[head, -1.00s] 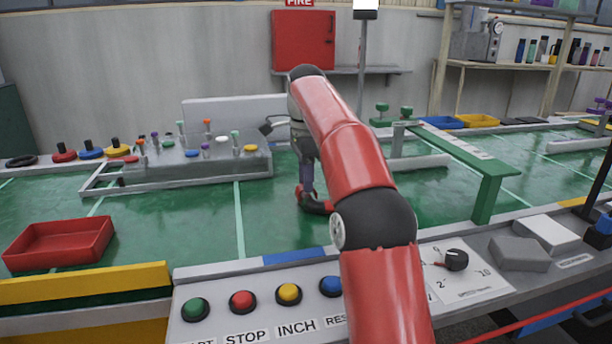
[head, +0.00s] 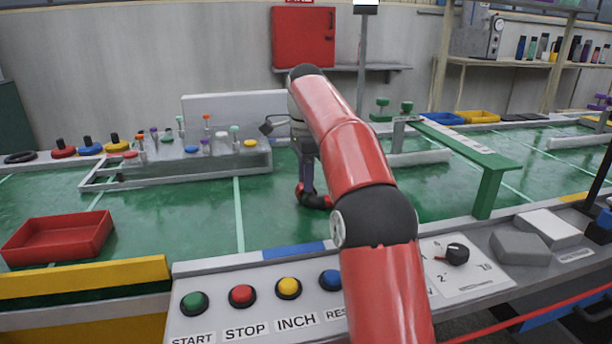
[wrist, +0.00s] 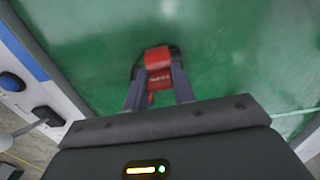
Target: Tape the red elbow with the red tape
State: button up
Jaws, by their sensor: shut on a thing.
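A red elbow with dark ends (head: 317,200) is at the tip of my gripper (head: 303,190), over the green belt in the middle of the head view. In the wrist view the red elbow (wrist: 158,66) is between my two fingers, and the gripper is shut on it. I cannot tell whether the elbow touches the belt. A red ring with a black knob (head: 63,150) stands at the far left; it may be the red tape, but it is too small to be sure.
Blue (head: 88,147) and yellow (head: 115,142) rings stand beside the red one. A grey rack (head: 200,168) with several coloured caps is behind left. A red tray (head: 58,240) is front left, a button panel (head: 258,312) in front. A green bridge (head: 485,165) stands right. The left-middle belt is clear.

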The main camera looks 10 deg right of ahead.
jog(key=shift+s+f+b, duration=0.1)
jog(key=shift+f+b, duration=0.4)
jog(key=shift+f, duration=0.65)
jog(key=shift+d+f+b, duration=0.1)
jog(key=shift+f+b, duration=0.05)
jog(key=shift+b, duration=0.15)
dwell(0.4)
jog(key=o, duration=0.9)
jog(key=shift+o, duration=0.8)
notch_tip(320, 180, up, 8)
jog(key=p, duration=0.3)
jog(key=shift+s+f+p, duration=0.1)
jog(key=shift+f+p, duration=0.05)
jog(key=shift+p, duration=0.2)
jog(key=shift+s+r, duration=0.1)
jog(key=shift+r, duration=0.85)
